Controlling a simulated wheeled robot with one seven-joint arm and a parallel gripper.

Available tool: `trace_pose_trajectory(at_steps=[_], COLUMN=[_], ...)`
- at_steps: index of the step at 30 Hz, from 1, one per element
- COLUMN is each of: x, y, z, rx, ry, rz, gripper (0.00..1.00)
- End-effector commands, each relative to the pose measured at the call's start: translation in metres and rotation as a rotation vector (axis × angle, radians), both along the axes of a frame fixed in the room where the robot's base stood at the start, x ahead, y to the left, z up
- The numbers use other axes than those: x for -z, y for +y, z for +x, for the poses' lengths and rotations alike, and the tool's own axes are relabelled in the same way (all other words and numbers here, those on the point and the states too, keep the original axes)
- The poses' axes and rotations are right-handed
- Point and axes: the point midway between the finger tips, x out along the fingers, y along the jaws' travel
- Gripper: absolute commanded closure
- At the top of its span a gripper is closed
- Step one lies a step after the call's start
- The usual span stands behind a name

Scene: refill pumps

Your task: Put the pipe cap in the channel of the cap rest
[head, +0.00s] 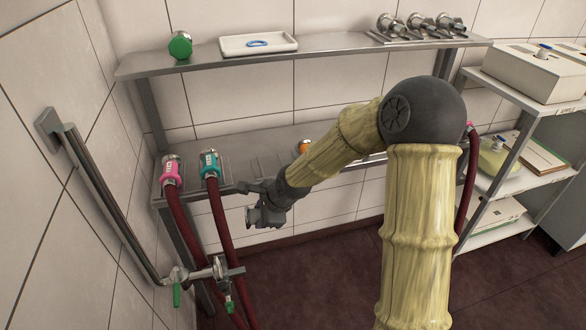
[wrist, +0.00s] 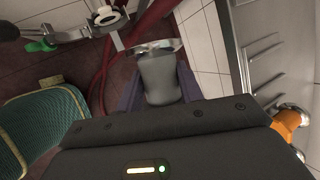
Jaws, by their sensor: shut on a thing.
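My gripper (head: 262,214) is at the front edge of the lower steel shelf, right of the hoses. In the wrist view its fingers (wrist: 162,88) are shut on a grey, rounded cylinder with a shiny metal rim, apparently the pipe cap (wrist: 160,72). It is held clear of the shelf. In the head view my gripper mostly hides it. Narrow metal strips on the lower shelf, possibly the cap rest (head: 268,166), lie behind my gripper; similar strips show at the right of the wrist view (wrist: 262,52). I cannot tell the channel clearly.
A pink coupling (head: 171,170) and a teal coupling (head: 209,165) with red hoses stand left on the shelf. An orange coupling (wrist: 288,118) is to the right. A valve pipe with green handles (head: 195,272) is below left.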

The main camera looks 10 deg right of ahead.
Motion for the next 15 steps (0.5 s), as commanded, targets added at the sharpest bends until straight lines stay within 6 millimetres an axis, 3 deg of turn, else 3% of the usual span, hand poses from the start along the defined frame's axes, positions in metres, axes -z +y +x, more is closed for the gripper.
trace_pose_trajectory(at_steps=[7, 15], x=[0.016, 0.046], y=[-0.018, -0.049], z=[0.005, 0.008], rx=[-0.124, -0.436], ry=[0.003, 0.003], rz=[0.008, 0.008], gripper=[0.92, 0.92])
